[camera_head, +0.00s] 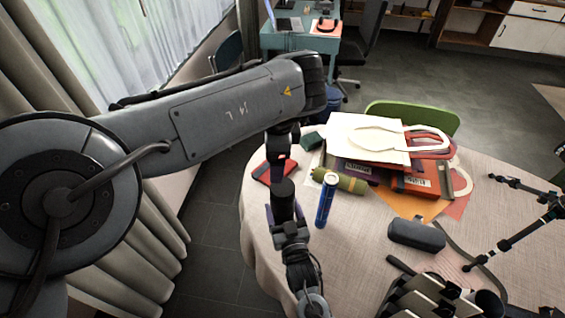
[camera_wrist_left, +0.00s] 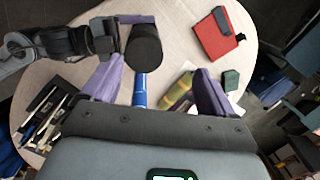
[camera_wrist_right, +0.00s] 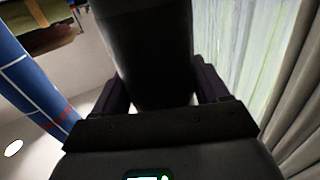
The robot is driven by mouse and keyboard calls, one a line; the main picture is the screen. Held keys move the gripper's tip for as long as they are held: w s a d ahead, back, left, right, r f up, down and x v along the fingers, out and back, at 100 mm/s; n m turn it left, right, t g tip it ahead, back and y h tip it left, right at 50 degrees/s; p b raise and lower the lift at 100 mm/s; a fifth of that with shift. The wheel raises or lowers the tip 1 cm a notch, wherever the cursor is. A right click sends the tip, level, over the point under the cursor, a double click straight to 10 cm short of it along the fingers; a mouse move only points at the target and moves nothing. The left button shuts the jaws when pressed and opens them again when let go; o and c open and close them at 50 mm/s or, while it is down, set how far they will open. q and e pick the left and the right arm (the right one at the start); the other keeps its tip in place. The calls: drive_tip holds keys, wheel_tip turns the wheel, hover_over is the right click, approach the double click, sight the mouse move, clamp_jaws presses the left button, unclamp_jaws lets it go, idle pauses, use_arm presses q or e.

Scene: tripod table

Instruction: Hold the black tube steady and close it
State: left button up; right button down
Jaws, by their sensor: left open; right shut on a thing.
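The black tube (camera_head: 284,190) stands roughly upright above the near left part of the table in the head view. My right gripper (camera_wrist_right: 158,92) is shut around it; the tube fills the space between the purple fingers in the right wrist view. My left gripper (camera_wrist_left: 157,82) is open and empty. In the left wrist view the tube's dark round end (camera_wrist_left: 146,50) lies ahead of and apart from the left fingers. In the head view the left wrist hangs just beyond the tube. I cannot tell whether a cap sits on the tube.
Behind are an olive roll (camera_head: 340,181), a red notebook (camera_head: 268,173), and stacked bags and folders (camera_head: 365,140). A dark case (camera_head: 416,235) and a black tripod (camera_head: 515,235) lie to the right.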

sight(282, 186)
use_arm(q)
drive_tip(key=n, duration=0.4)
drive_tip(key=shift+r+n, duration=0.15)
drive_tip(key=shift+n, duration=0.15)
drive_tip(key=n, duration=0.3)
drive_tip(key=shift+s+d+r+n, duration=0.1)
drive_tip(key=shift+s+n, duration=0.05)
drive_tip(key=shift+n, duration=0.15)
drive_tip(key=shift+s+d+n, duration=0.1)
drive_tip(key=shift+s+n, duration=0.05)
drive_tip(key=shift+n, duration=1.05)
drive_tip(key=shift+s+d+g+h, duration=0.25)
drive_tip(key=shift+d+g+h, duration=0.05)
drive_tip(key=shift+s+d+f, duration=0.1)
drive_tip(key=shift+d+f, duration=0.15)
drive_tip(key=shift+f, duration=0.35)
drive_tip(key=shift+f, duration=0.1)
drive_tip(key=shift+f, duration=3.95)
